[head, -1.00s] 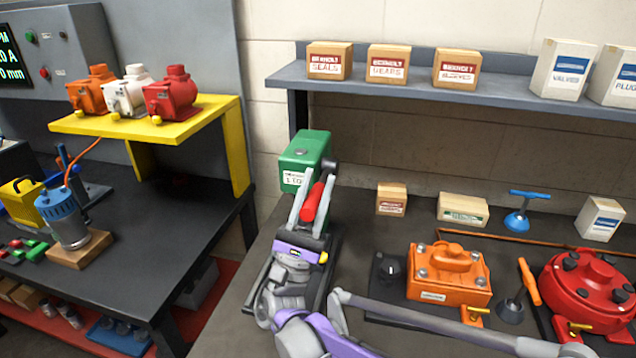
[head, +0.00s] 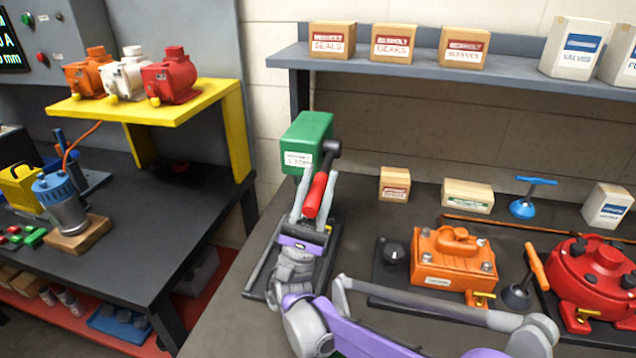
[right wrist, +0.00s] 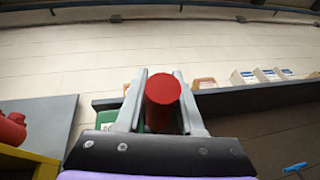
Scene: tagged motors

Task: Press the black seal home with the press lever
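The press stands at the back left of the right-hand bench, with a green head (head: 306,140) and a dark lever ending in a red handle (head: 316,195). My right gripper (head: 313,205) is at the red handle, one finger on each side. In the right wrist view the handle (right wrist: 163,98) shows end-on between the fingers, which appear shut on it. The space under the press head is hidden behind my gripper and arm, and I cannot make out the black seal. My left gripper is not in view.
An orange housing (head: 453,262) and a red round housing (head: 598,278) stand right of my forearm. Small boxes (head: 395,184) and a blue T-handled tool (head: 527,200) lie behind them. A shelf (head: 420,67) with boxes runs above. A yellow stand (head: 150,110) with motors is at left.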

